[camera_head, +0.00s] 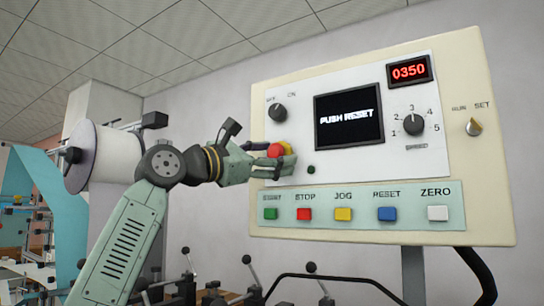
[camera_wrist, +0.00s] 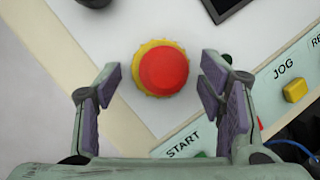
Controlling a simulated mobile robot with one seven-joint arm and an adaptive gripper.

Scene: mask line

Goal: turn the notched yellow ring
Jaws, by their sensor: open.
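The notched yellow ring (camera_wrist: 140,88) sits around the base of a red mushroom button (camera_wrist: 165,71) on the white panel. In the head view my gripper (camera_head: 272,158) is at the panel's left part, partly hiding the ring (camera_head: 290,149) and the red button (camera_head: 275,150).
The panel screen (camera_head: 349,117) reads PUSH RESET and the red display (camera_head: 408,70) reads 0350. An OFF/ON knob (camera_head: 278,112) is above the ring. START (camera_head: 270,214), STOP (camera_head: 304,214), JOG (camera_head: 343,214), RESET (camera_head: 387,214) and ZERO (camera_head: 437,213) buttons line the lower strip.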

